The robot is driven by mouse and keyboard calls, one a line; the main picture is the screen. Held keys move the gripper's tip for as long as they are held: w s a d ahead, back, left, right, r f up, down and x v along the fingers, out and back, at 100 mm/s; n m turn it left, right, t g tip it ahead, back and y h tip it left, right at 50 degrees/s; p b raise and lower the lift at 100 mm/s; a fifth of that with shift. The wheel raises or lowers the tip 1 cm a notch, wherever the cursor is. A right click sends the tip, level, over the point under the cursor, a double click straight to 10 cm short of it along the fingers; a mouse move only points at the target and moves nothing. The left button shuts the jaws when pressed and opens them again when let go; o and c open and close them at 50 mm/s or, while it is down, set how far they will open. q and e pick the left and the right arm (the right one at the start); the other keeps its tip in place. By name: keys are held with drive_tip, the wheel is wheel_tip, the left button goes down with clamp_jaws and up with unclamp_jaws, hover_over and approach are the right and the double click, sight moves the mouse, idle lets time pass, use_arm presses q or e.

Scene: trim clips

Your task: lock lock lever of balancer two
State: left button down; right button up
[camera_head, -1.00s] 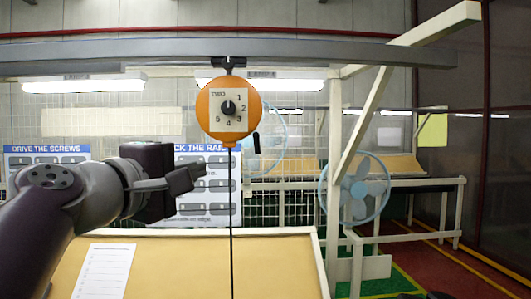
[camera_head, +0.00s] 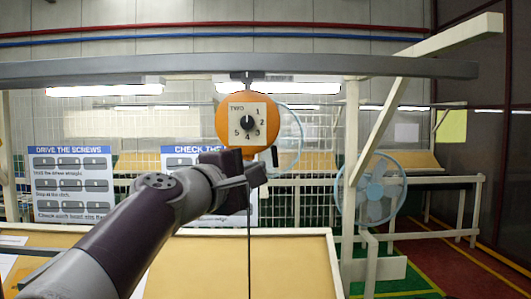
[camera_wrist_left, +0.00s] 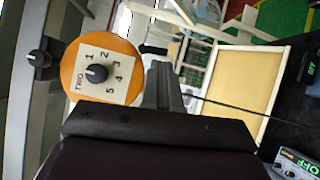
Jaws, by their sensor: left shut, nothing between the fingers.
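The orange round balancer (camera_head: 232,112) is marked TWO and has a dial numbered 1 to 5 with a black knob (camera_head: 248,122). It hangs from the overhead rail. Its small black lock lever (camera_head: 275,156) sticks out at the lower right and points down. My left gripper (camera_head: 261,173) is shut and empty, just below the balancer and close under the lever; I cannot tell if they touch. In the left wrist view the balancer (camera_wrist_left: 70,78) is left of the shut fingers (camera_wrist_left: 160,68). A dark piece beyond the fingertips may be the lever. My right gripper is out of view.
The grey overhead rail (camera_head: 180,67) runs above the balancer. A dark cable (camera_head: 249,260) hangs down from it past my gripper. A tan board table (camera_head: 290,265) lies below. A blue fan (camera_head: 372,190) and white posts stand at right.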

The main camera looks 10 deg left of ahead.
sight(274, 163)
use_arm(q)
drive_tip(key=p+x, duration=0.1)
drive_tip(key=x, duration=0.3)
drive_tip(key=shift+w, duration=0.15)
drive_tip(key=shift+f, duration=0.1)
